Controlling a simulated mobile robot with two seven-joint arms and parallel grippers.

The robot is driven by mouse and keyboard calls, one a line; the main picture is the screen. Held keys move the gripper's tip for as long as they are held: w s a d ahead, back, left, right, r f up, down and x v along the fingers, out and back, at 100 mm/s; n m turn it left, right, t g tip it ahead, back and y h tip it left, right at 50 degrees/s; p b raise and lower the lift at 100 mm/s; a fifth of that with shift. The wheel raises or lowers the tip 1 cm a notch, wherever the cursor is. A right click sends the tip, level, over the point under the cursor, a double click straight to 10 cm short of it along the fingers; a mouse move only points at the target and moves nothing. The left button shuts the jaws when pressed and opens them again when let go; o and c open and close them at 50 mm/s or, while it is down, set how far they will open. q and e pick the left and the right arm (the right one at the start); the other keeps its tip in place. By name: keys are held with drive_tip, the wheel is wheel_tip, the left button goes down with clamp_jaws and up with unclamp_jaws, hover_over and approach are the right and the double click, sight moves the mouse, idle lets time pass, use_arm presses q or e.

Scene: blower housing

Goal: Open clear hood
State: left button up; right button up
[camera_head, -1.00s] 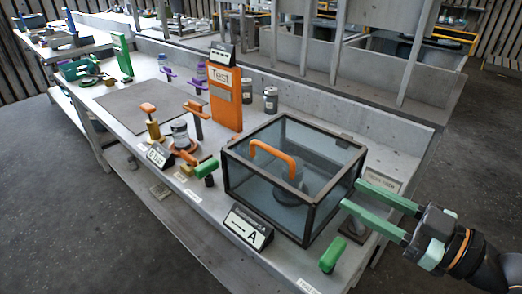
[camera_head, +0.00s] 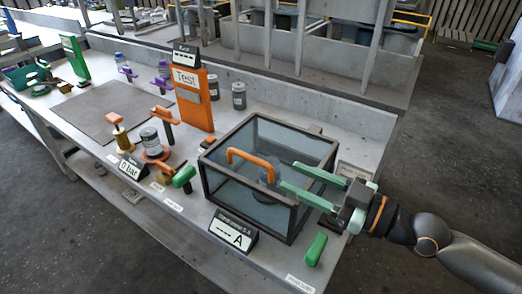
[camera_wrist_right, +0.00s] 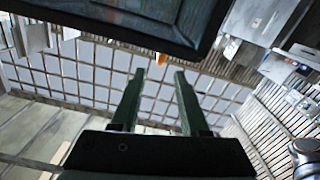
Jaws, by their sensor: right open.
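The clear hood (camera_head: 221,188) is a dark-framed box with see-through panels, sitting closed on the bench. An orange handle (camera_head: 252,158) arches on its left part, and a grey part shows inside. My right gripper (camera_head: 289,176) is open and empty, with its green fingers overlapping the hood's right side in the head view. The handle lies left of the fingertips, with a gap. In the right wrist view, the gripper (camera_wrist_right: 159,72) has nothing between its fingers; a dark-framed panel (camera_wrist_right: 150,12) spans the top, and a small orange spot shows near the fingertips. My left gripper is not in view.
A sign marked A (camera_head: 233,233) stands in front of the hood, with a green handle (camera_head: 315,249) to its right. An orange Test panel (camera_head: 193,98) and grey canisters (camera_head: 239,95) stand behind and left. A grey mat (camera_head: 113,110) lies farther left.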

sight(261, 162)
drive_tip(key=p+x, duration=0.3)
drive_tip(key=x, duration=0.4)
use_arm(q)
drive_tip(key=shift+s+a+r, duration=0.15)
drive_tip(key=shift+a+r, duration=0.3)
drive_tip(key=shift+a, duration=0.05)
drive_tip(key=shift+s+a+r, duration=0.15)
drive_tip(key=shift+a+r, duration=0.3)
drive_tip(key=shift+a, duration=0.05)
use_arm(e)
drive_tip(key=shift+x, duration=0.75)
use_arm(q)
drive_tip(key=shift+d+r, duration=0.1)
use_arm(e)
clamp_jaws()
